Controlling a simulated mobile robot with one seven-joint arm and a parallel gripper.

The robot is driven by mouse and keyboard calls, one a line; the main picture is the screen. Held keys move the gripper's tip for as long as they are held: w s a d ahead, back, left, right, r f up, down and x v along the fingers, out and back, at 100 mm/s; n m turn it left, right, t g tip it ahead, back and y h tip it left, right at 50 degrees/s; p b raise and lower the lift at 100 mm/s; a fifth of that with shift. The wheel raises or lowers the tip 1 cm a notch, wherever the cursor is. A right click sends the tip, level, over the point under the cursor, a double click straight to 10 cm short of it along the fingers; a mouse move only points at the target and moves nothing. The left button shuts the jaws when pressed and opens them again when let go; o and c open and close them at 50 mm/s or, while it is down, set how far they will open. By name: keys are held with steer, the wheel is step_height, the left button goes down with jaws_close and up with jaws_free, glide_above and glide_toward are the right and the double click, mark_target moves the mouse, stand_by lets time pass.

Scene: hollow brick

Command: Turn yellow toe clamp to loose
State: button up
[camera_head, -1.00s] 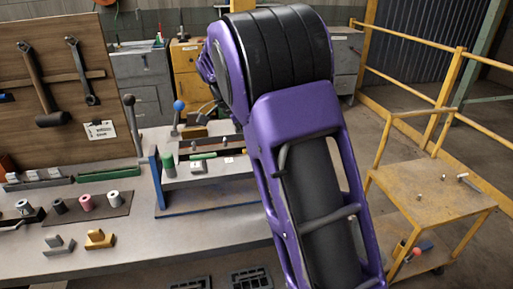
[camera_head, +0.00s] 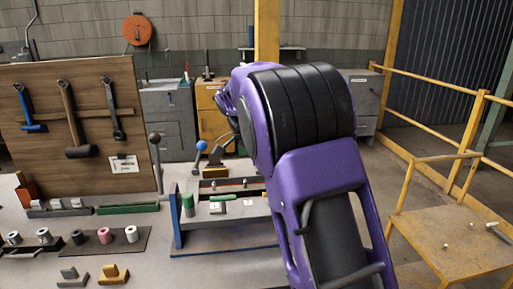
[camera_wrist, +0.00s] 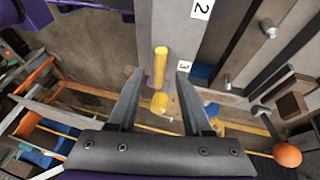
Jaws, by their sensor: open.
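In the wrist view my gripper (camera_wrist: 160,74) is open, with its two fingers apart. A yellow rod-like part (camera_wrist: 160,66) shows between the fingertips, seemingly part of the yellow toe clamp. A short yellow round piece (camera_wrist: 159,103) shows just below it in the picture. I see no finger clearly touching either. The grey fixture beside them bears labels "2" (camera_wrist: 202,8) and "3" (camera_wrist: 198,71). In the head view my purple arm hides the gripper and the right part of the fixture (camera_head: 222,238).
A blue-ball lever (camera_head: 201,147) and a green cylinder (camera_head: 188,205) stand at the fixture. An orange ball knob (camera_wrist: 287,155) is at the wrist view's lower right. A tool board (camera_head: 90,130) stands left. A yellow cart (camera_head: 450,240) is at right.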

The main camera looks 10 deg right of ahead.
steer(key=p+v, duration=0.3)
steer(key=v, duration=1.1)
steer(key=shift+a+r, duration=0.15)
